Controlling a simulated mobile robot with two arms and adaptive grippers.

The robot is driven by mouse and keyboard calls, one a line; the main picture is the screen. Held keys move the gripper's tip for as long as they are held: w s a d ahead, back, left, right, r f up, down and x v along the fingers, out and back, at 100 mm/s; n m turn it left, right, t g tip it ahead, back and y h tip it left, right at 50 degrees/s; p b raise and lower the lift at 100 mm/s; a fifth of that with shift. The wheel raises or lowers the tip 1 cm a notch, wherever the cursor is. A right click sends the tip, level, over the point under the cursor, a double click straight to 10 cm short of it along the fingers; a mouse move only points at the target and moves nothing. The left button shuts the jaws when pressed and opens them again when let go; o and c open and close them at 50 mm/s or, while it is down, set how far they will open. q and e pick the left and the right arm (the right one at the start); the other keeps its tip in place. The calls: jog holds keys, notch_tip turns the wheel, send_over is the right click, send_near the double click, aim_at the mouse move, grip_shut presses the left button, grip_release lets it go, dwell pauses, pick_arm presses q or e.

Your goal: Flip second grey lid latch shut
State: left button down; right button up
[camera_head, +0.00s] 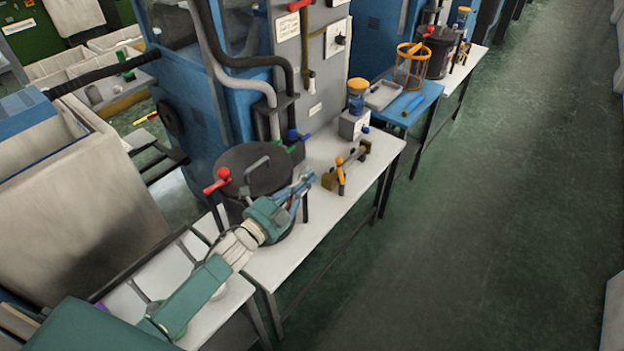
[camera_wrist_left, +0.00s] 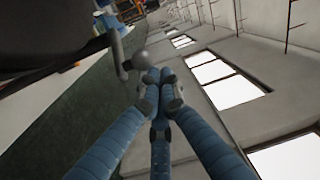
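A dark round pot with a dark lid (camera_head: 240,170) stands on the white bench. A grey handle (camera_head: 257,162) shows on the lid, and a red latch with a ball knob (camera_head: 223,174) is on its left side. In the left wrist view, a grey latch (camera_wrist_left: 118,52) with a ball end stands by the dark pot rim (camera_wrist_left: 50,30). My left gripper (camera_head: 308,178) reaches past the pot's front right side. Its blue fingers are together, and the tips (camera_wrist_left: 160,76) are just short of the grey ball. I cannot tell whether they touch. My right gripper is out of view.
A brass-coloured clamp with an orange handle (camera_head: 341,176) lies on the white bench (camera_head: 325,212) to the right. A grey box (camera_head: 353,125) with a jar stands behind it. Grey hoses (camera_head: 235,62) hang behind the pot. The green floor (camera_head: 480,220) at the right is clear.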

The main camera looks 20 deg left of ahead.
pick_arm(q)
jog(key=shift+a+m+h, duration=0.25)
jog(key=shift+m+h, duration=0.05)
jog(key=shift+m+g+h, duration=0.3)
jog(key=shift+h, duration=0.2)
jog(key=shift+w+a+f+b, duration=0.1)
jog(key=shift+a+b, duration=2.2)
jog(key=shift+a, duration=1.35)
jog(key=shift+w+a+b, duration=0.6)
jog(key=shift+a+b, duration=0.05)
jog(key=shift+a, duration=0.2)
jog(key=shift+a, duration=0.1)
jog(key=v, duration=1.2)
